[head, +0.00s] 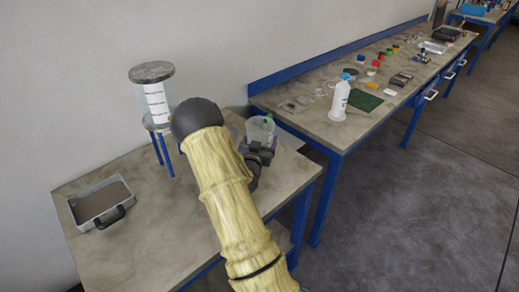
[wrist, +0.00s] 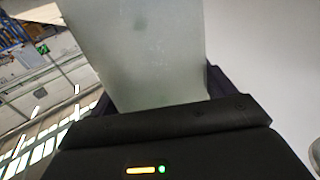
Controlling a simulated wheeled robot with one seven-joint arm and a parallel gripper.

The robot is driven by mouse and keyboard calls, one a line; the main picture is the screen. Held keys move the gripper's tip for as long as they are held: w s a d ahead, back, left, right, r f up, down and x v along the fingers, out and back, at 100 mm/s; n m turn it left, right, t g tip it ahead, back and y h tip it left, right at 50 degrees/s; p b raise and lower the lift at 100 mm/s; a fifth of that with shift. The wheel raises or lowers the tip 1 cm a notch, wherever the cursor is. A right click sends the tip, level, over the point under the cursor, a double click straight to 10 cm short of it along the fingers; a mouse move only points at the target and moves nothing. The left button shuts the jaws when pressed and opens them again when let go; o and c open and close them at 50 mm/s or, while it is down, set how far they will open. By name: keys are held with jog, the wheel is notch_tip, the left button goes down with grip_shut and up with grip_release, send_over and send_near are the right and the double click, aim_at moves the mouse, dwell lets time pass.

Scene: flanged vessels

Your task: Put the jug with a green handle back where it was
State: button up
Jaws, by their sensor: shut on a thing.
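The jug (head: 260,129) is a clear, frosted vessel with a bit of green at its upper right in the head view. My gripper (head: 257,150) is shut on it, above the right back part of the near table. In the wrist view the jug (wrist: 140,50) fills the upper middle as a pale translucent wall between the dark jaws of my gripper (wrist: 160,105). The green handle is mostly hidden. I cannot tell whether the jug touches anything below it.
A clear cylinder with a dark lid (head: 152,72) stands on a blue-legged stand (head: 158,150) left of my arm. A grey tray with a black handle (head: 103,202) lies on the near table (head: 150,245). A white bottle (head: 340,98) and several small items stand on the long bench (head: 310,118).

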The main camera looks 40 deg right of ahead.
notch_tip(320, 180, down, 4)
jog(key=shift+s+r, duration=0.1)
jog(key=shift+f, duration=0.4)
